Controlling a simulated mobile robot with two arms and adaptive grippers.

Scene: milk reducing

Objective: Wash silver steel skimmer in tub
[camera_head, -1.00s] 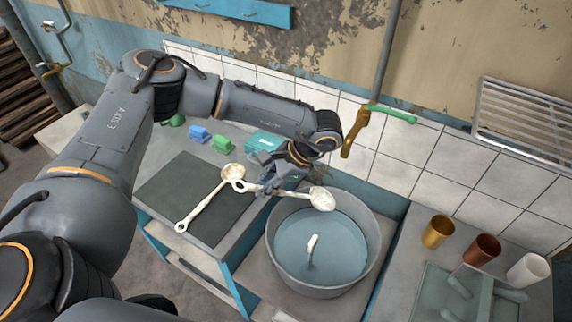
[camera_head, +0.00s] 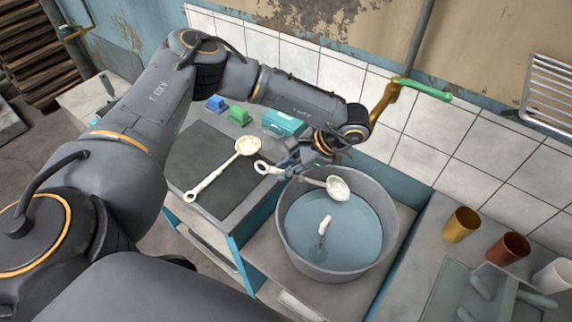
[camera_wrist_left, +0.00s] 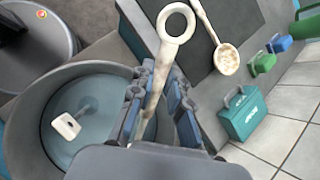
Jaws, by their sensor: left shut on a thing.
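My left gripper (camera_head: 298,162) is shut on the handle of a skimmer with an end ring, pale and stained in look rather than bright silver. The skimmer's bowl (camera_head: 338,188) is over the far inner part of the grey round tub (camera_head: 283,243), which holds bluish water; I cannot tell whether the bowl touches the water. In the left wrist view the ring and handle (camera_wrist_left: 176,24) stick out from between the fingers, and the bowl is hidden. The tub's rim (camera_wrist_left: 60,72) shows at left there. My right gripper is not in view.
A second pale skimmer (camera_head: 213,178) lies on the dark board (camera_head: 190,150) left of the tub. Blue and green blocks and a teal box (camera_head: 284,123) sit behind. A small pale object (camera_head: 324,225) is in the tub. Cups (camera_head: 461,224) stand right; a tap (camera_head: 385,98) rises behind.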

